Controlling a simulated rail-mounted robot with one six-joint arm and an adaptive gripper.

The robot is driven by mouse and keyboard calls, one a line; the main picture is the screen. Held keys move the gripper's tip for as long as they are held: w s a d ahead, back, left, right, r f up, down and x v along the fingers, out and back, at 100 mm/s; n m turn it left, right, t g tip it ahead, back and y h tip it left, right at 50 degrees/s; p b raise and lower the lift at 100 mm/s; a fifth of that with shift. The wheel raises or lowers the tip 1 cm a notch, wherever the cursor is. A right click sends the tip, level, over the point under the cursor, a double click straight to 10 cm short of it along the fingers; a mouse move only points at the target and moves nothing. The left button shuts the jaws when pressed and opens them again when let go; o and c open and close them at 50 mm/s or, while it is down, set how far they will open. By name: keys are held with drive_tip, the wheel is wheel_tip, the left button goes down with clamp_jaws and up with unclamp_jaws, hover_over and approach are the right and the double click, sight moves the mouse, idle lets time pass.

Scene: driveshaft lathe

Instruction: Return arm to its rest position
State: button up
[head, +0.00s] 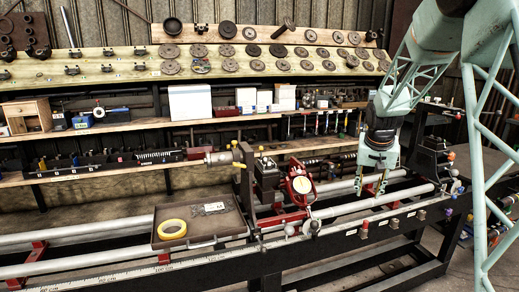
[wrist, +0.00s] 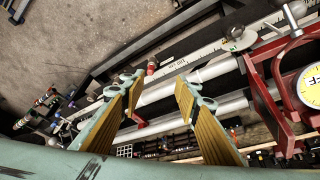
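My arm's pale green gripper (head: 371,188) hangs fingers-down above the lathe rails at the right of the head view. In the wrist view my gripper (wrist: 160,88) has its two yellow-padded fingers spread apart. Nothing is held between them; a silver rail (wrist: 185,85) and the floor show beyond. In the head view the fingertips overlap the rails (head: 345,187), and I cannot tell how high above them they are.
A tray (head: 225,222) with a yellow tape roll (head: 172,229) sits across the rails at left. Behind are a tool-filled shelf (head: 110,170) and a sloped wooden rack (head: 110,66) of discs. A black tailstock (head: 432,160) stands close right of my gripper.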

drive_tip(key=s+a+r+n, duration=0.1)
drive_tip(key=s+a+r, duration=0.4)
drive_tip(key=s, duration=0.4)
drive_tip(key=s+a+r, duration=0.3)
drive_tip(key=s+r, duration=0.3)
drive_tip(key=s, duration=0.2)
drive_tip(key=s+a+r+n, duration=0.1)
drive_tip(key=s+a+r, duration=0.4)
drive_tip(key=s, duration=0.4)
drive_tip(key=s+a+n+y, duration=0.1)
drive_tip(key=s+a, duration=0.2)
drive_tip(key=s, duration=1.3)
drive_tip(key=s+a+n, duration=0.1)
drive_tip(key=s+a, duration=0.2)
drive_tip(key=s, duration=1.4)
drive_tip(key=shift+a+y, duration=0.35)
drive_tip(key=shift+y, duration=0.05)
